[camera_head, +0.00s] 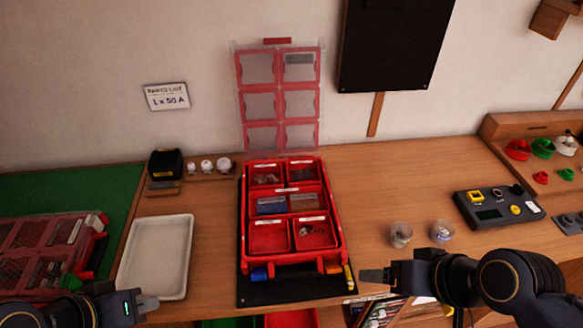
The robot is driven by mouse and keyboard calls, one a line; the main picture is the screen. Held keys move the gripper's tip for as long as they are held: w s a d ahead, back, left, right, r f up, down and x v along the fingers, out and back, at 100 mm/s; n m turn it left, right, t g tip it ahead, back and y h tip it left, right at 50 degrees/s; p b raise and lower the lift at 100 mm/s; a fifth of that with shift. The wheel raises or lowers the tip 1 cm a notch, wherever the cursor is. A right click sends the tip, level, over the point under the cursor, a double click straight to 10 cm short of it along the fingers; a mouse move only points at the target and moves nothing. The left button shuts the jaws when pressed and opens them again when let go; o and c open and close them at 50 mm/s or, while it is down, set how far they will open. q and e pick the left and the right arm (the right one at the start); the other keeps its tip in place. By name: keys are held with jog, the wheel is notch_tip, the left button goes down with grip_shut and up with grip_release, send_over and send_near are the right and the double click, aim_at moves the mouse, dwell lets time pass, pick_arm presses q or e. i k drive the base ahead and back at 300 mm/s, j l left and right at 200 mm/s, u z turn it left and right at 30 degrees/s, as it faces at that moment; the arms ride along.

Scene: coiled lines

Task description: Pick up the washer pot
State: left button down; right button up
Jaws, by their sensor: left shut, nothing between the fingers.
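Two small clear pots stand side by side on the wooden bench, right of the red case. The left pot (400,234) has dark and greenish contents; the right pot (442,231) has pale, bluish contents. I cannot tell which of them holds washers. My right gripper (372,275) is in front of the pots and to their left, near the bench's front edge, touching neither. Its finger opening does not show clearly. My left gripper (150,303) is at the lower left, by the white tray's near edge, shut and empty, far from the pots.
The open red case (336,217) stands on a black mat (300,290) with its lid upright behind. A white tray (183,255) lies left. A dark grey device (500,208) lies right of the pots. Bare bench surrounds the pots.

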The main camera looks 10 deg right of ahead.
aim_at(443, 231)
jog(key=k+l+z, duration=0.1)
jog(key=z, duration=1.4)
